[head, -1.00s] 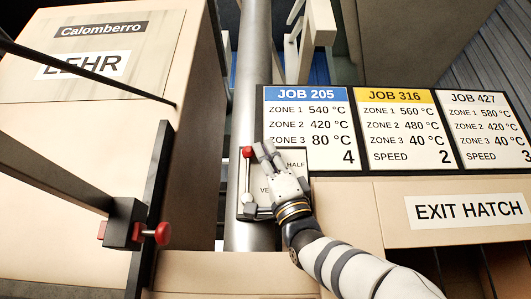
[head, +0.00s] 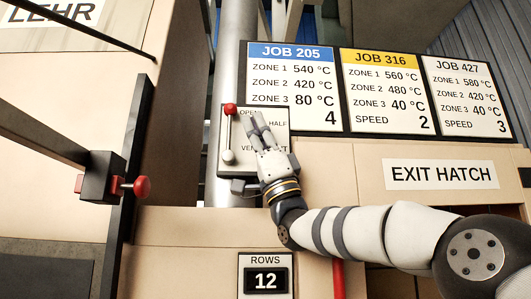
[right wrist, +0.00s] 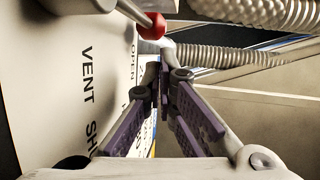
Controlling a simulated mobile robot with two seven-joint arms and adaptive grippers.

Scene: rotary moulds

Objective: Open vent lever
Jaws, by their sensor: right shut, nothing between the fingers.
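The vent lever has a red knob (head: 230,109) on a thin metal rod that stands upright from a round pivot (head: 228,157). The knob is at the top, left of the word OPEN on the pale vent plate (head: 275,146). My right gripper (head: 257,120) is shut and empty, in front of the plate, just right of the lever and apart from the knob. In the right wrist view the red knob (right wrist: 152,27) shows above the closed fingers (right wrist: 159,85), with the plate's VENT lettering at left. My left gripper is not in view.
A vertical metal pipe (head: 229,65) runs behind the vent plate. Job boards (head: 380,90) hang to the right, above the EXIT HATCH sign (head: 441,174). A ROWS display (head: 266,280) sits below. At left a dark bar carries another red knob (head: 141,187).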

